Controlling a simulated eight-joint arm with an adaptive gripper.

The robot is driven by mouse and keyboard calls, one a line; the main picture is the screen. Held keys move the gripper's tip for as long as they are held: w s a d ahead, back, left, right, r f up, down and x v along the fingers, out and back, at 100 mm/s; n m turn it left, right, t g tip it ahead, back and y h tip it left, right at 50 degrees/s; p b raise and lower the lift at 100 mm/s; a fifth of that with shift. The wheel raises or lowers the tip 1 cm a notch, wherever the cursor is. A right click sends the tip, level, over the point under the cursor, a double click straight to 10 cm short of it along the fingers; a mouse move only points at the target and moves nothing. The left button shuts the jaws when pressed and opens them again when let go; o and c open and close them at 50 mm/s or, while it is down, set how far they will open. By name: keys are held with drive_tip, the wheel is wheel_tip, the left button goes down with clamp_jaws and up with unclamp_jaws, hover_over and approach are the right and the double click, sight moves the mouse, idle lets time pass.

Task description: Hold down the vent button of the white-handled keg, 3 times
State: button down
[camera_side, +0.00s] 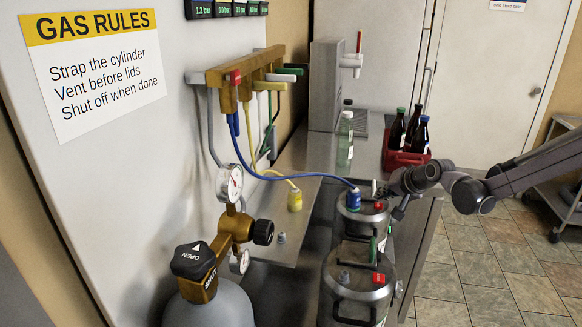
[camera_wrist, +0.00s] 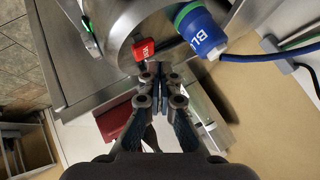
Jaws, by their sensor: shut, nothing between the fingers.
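Two steel kegs stand together at the bench. The far keg (camera_side: 349,222) has a blue coupler (camera_side: 353,199) with a blue hose and a red piece (camera_side: 378,206) on its top. The near keg (camera_side: 337,290) has a grey post, a red piece (camera_side: 379,279) and a dark handle. I cannot make out a white handle on either. My gripper (camera_side: 382,191) is over the far keg's back right rim. In the wrist view my gripper (camera_wrist: 160,78) is shut and empty, just beside a red lettered piece (camera_wrist: 144,48) near the blue coupler (camera_wrist: 200,30). Contact cannot be told.
A gas cylinder (camera_side: 208,305) with gauges stands front left. A manifold (camera_side: 230,85) with coloured valves and hoses hangs on the wall. A yellow coupler (camera_side: 294,200) and a clear green bottle (camera_side: 345,140) stand on the bench. A red crate (camera_side: 397,160) holds dark bottles behind my gripper.

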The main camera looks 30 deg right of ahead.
sight(380, 206)
drive_tip(key=shift+f, duration=0.15)
idle(0.7)
drive_tip(key=shift+f, duration=0.3)
drive_tip(key=shift+f, duration=0.55)
idle(0.9)
idle(0.3)
drive_tip(key=shift+r, duration=1)
drive_tip(key=shift+r, duration=2.5)
